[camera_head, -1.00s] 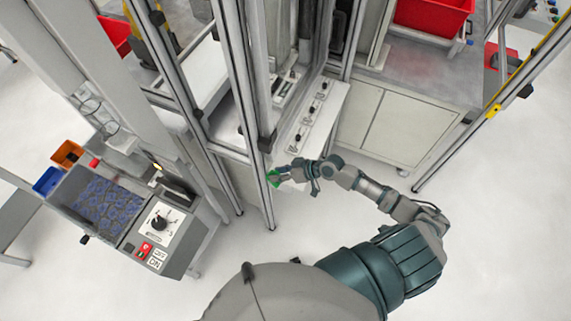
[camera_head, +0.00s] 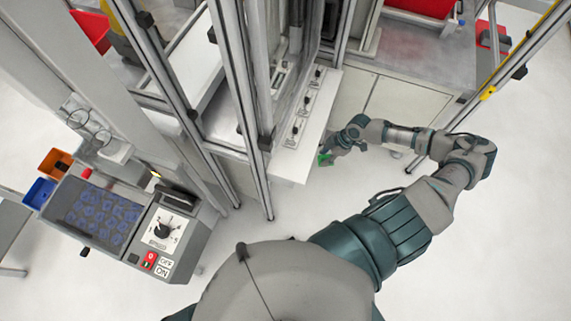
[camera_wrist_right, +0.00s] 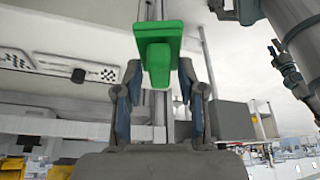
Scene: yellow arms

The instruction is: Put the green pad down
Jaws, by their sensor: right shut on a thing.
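The green pad (camera_wrist_right: 158,38) is a flat green plate with a narrower block below it. My right gripper (camera_wrist_right: 159,76) is shut on that block, with one finger on each side. In the head view the pad (camera_head: 324,159) is a small green patch at the tip of my right gripper (camera_head: 331,152), partly hidden by the fingers. My left gripper is not in view.
A white ledge with knobs (camera_head: 306,118) and metal frame posts (camera_head: 247,95) stand left of the right gripper. A grey cabinet (camera_head: 395,108) is behind it. A control box with a dial (camera_head: 163,230) and a bin of blue parts (camera_head: 98,214) are at left. Floor (camera_head: 300,215) is clear in front.

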